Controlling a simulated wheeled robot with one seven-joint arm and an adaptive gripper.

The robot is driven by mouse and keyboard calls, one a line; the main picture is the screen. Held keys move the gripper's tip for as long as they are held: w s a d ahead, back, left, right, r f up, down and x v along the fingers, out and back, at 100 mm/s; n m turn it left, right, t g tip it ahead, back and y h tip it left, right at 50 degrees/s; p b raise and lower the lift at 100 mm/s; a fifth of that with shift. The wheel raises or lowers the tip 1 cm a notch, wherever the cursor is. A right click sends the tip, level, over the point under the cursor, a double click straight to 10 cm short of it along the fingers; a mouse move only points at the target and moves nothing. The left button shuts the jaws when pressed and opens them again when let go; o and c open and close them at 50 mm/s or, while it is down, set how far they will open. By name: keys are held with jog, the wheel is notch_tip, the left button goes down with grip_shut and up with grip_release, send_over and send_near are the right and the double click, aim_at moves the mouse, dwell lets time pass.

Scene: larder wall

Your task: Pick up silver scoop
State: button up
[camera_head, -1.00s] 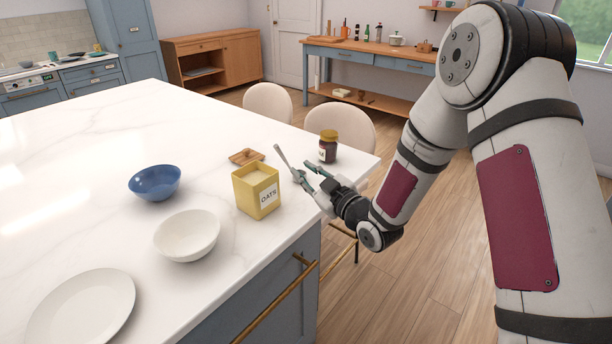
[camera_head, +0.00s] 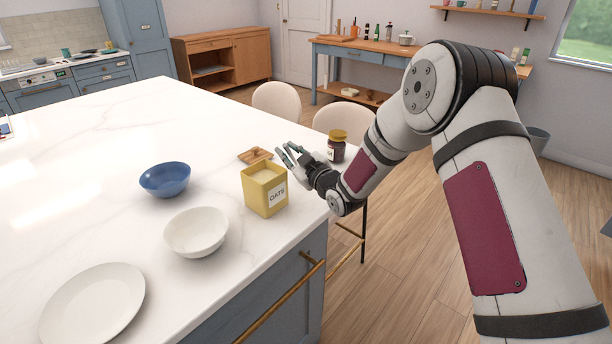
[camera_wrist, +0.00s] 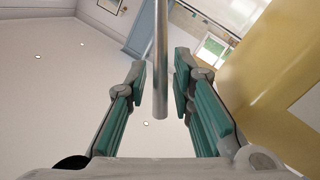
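A silver rod (camera_wrist: 160,70), which looks like the scoop's handle, runs down from the top edge of the wrist view. It ends between my gripper's fingers (camera_wrist: 159,88). Narrow gaps show on both sides of it, so the fingers look open around it and apart from it. The scoop's bowl is out of view. In the head view my gripper (camera_head: 289,153) is just behind and right of the yellow oats tin (camera_head: 265,190), above the counter's right edge; I cannot pick out the scoop there. The tin's yellow side (camera_wrist: 262,75) fills the wrist view's right.
A dark jar with a gold lid (camera_head: 336,149) stands close right of my gripper. A small wooden tray (camera_head: 255,156) lies behind the tin. A blue bowl (camera_head: 165,180), a white bowl (camera_head: 196,232) and a white plate (camera_head: 92,304) stand left. Two chairs (camera_head: 276,99) stand behind.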

grip_shut()
jog(key=shift+r, duration=0.15)
